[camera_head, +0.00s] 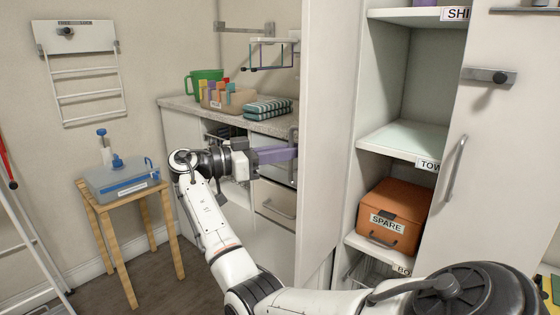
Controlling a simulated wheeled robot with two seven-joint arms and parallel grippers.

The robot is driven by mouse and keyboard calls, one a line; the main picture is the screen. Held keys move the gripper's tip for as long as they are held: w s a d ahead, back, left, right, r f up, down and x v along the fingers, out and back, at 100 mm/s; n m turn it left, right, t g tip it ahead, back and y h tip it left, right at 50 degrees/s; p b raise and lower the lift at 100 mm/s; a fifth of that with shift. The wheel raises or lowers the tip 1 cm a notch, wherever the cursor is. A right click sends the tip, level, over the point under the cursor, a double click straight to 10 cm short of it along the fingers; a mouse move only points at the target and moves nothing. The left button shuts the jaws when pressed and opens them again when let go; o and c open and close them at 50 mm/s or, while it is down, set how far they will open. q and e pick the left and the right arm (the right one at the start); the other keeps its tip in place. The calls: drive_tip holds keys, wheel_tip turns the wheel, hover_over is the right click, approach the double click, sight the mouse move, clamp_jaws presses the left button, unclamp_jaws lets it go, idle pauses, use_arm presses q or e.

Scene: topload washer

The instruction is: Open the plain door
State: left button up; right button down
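A tall plain white panel (328,140), which looks like a door seen at a steep angle, stands left of the open shelves. A grey handle-like part (292,139) shows at its left edge. A second white door (500,140) at right has a long bar handle (456,168) and a metal plate with a dark knob (500,77). I cannot tell for sure which is the plain door. My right gripper (282,154), with lavender fingers, is beside the panel's left edge, near the grey part. Contact and finger gap are unclear. My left gripper is not in view.
Labelled shelves (405,138) hold an orange SPARE box (392,214). A wooden stool (118,235) and a ladder (28,245) stand at left.

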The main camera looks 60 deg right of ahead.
idle(0.4)
drive_tip(key=c, duration=2.1)
unclamp_jaws()
drive_tip(key=shift+p+v, duration=0.35)
drive_tip(key=shift+v, duration=4.8)
